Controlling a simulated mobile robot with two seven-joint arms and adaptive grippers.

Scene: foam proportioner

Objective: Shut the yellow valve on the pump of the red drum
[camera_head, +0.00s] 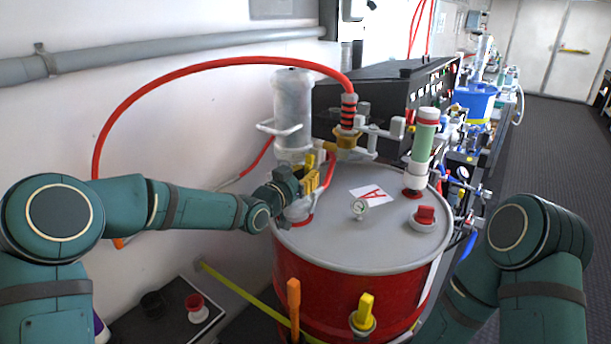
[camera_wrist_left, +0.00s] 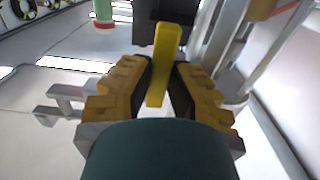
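The red drum (camera_head: 350,290) stands in the middle of the head view under a grey lid. The white pump (camera_head: 293,105) rises from the back left of the lid. My left gripper (camera_head: 314,178) is at the pump's lower part, its yellow fingers pointing toward it. In the left wrist view the yellow valve handle (camera_wrist_left: 164,60) reaches down between the dark finger pads of my left gripper (camera_wrist_left: 162,85). The fingers are parted, with gaps visible beside the handle; firm contact cannot be seen. My right arm shows at lower right, but its gripper is out of view.
Another yellow valve (camera_head: 364,311) is on the drum's front. Equipment crowds the right; the wall is behind.

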